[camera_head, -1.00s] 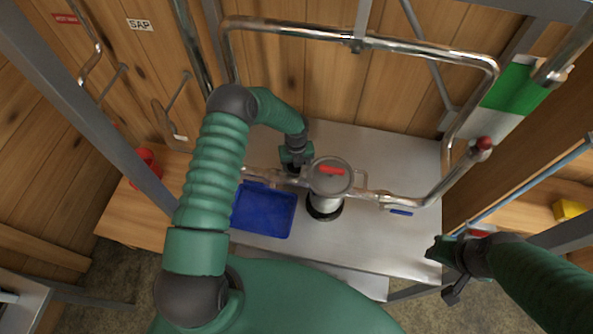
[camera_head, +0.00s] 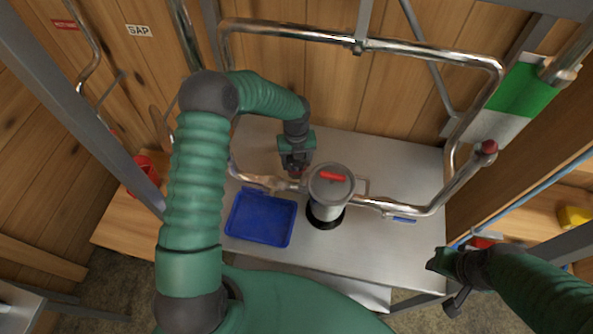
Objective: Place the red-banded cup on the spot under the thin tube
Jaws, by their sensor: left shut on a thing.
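My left gripper (camera_head: 297,164) is over the metal table (camera_head: 385,243), behind the pipe run and just left of the grey canister. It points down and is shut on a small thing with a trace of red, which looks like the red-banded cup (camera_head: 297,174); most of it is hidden. The grey canister (camera_head: 327,207) has a red lever on its lid and stands in a black ring. I cannot make out the thin tube or the spot under it. My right gripper (camera_head: 440,262) is off the table's front right corner; its jaw opening is unclear.
A blue tray (camera_head: 261,218) lies left of the canister. A shiny pipe (camera_head: 400,207) crosses the table and joins a raised loop (camera_head: 300,31) at the back. A red container (camera_head: 146,170) stands at the left. The table's right part is mostly clear.

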